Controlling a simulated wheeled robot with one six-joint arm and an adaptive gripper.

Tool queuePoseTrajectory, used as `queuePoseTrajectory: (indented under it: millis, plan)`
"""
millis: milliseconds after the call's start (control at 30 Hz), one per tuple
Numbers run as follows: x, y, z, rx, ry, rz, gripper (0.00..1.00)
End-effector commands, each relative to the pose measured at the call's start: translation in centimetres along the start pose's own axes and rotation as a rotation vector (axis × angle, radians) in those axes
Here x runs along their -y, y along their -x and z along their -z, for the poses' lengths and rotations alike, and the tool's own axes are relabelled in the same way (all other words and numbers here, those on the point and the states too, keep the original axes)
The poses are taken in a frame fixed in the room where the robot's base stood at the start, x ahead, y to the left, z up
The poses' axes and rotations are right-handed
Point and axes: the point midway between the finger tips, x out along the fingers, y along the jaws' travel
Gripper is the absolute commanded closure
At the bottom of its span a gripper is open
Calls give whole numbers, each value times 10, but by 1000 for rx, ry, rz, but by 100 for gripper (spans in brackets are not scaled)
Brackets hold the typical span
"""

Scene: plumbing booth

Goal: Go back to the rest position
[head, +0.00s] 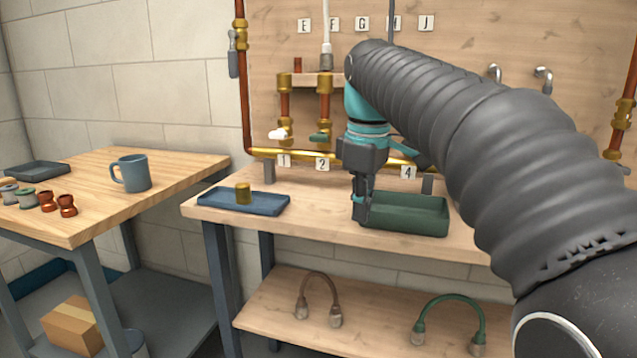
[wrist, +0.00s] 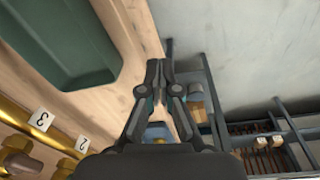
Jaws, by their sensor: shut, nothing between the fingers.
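My gripper (head: 361,215) is shut and empty. In the head view it points down at the left end of the green tray (head: 408,214) on the workbench, overlapping that end. In the wrist view the closed fingertips (wrist: 160,66) show past the bench edge, with the green tray (wrist: 62,40) at upper left. My arm hides part of the back panel and the right side of the bench.
A blue tray (head: 270,203) with a brass fitting (head: 243,192) lies left on the bench. Brass and copper pipes (head: 300,157) run behind. A side table (head: 100,195) at left holds a mug (head: 134,173). Hoses (head: 319,292) lie on the lower shelf.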

Motion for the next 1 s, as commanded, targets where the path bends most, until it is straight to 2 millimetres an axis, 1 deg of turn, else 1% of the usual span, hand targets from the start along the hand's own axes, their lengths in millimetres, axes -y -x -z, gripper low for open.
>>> queuePoseTrajectory:
  millis: [33, 100, 267, 367, 433, 567, 733, 900, 1000]
  plan:
    - [-2, -10, 1, -2, -38, -2, 100]
    - [-3, -22, 2, -10, -98, -10, 100]
    - [-1, -46, -3, -36, -236, -32, 100]
    - [4, -62, -12, -59, -336, -47, 100]
    - [11, -74, -22, -80, -418, -60, 100]
    - [29, -100, -50, -132, -587, -88, 100]
    - [61, -131, -94, -204, -780, -119, 100]
    - [98, -162, -139, -262, -907, -144, 100]
    - [120, -177, -163, -283, -939, -159, 100]
